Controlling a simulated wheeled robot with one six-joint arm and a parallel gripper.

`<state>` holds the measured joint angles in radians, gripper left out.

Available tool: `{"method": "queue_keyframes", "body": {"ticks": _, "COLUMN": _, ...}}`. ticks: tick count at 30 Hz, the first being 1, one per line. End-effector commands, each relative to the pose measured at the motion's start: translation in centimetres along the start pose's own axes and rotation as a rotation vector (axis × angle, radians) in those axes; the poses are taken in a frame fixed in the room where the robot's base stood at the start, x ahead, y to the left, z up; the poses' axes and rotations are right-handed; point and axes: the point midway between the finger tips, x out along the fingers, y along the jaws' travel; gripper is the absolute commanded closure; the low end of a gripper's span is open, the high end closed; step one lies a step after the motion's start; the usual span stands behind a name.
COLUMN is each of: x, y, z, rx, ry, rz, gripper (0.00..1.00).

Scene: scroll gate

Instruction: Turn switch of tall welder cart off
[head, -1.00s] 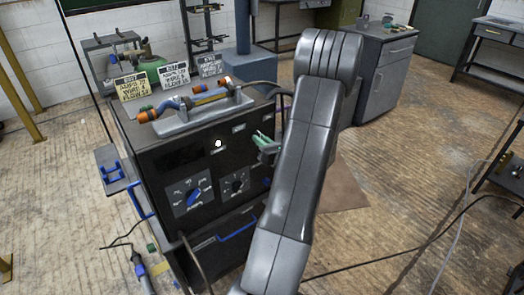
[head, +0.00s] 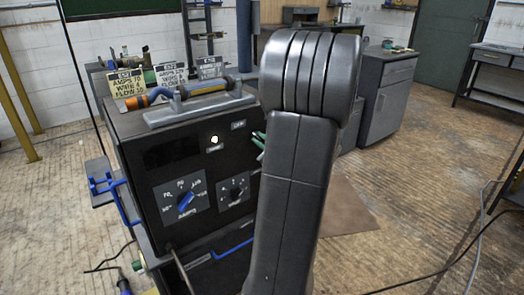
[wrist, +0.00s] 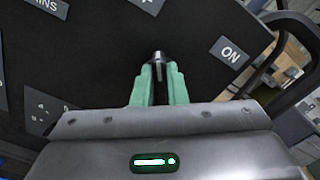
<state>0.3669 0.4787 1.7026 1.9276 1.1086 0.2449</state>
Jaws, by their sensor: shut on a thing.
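The tall welder cart (head: 150,215) is a dark cabinet with a sloping front panel, at the left of the head view. In the wrist view its black panel (wrist: 100,60) fills the background. My gripper (wrist: 158,80) has green fingers, shut on a small metal switch lever (wrist: 158,57) standing out from the panel. An ON label (wrist: 231,54) is to the right of the lever. The fingers hide the switch's base, and I cannot tell which way it is tilted. In the head view my gripper (head: 258,143) is at the panel's upper right, mostly hidden by my arm.
The panel has two dials, one with a blue pointer (head: 186,201), and a lit white lamp (head: 214,139). A grey cabinet (head: 385,95) stands behind. The floor to the right is mostly clear.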

Motion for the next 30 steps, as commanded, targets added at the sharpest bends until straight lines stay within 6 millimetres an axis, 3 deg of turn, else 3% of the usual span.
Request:
{"method": "queue_keyframes", "body": {"ticks": 22, "x": 0.0, "y": 0.05, "z": 0.03, "rx": -0.085, "ry": 0.0, "rz": 0.001, "gripper": 1.0}}
{"method": "queue_keyframes", "body": {"ticks": 23, "x": 0.0, "y": 0.05, "z": 0.03, "rx": -0.085, "ry": 0.0, "rz": 0.001, "gripper": 0.82}}
{"method": "queue_keyframes", "body": {"ticks": 25, "x": 0.0, "y": 0.05, "z": 0.02, "rx": -0.084, "ry": 0.0, "rz": 0.001, "gripper": 0.68}}
{"method": "queue_keyframes", "body": {"ticks": 30, "x": 0.0, "y": 0.05, "z": 0.01, "rx": -0.084, "ry": 0.0, "rz": 0.001, "gripper": 0.66}}
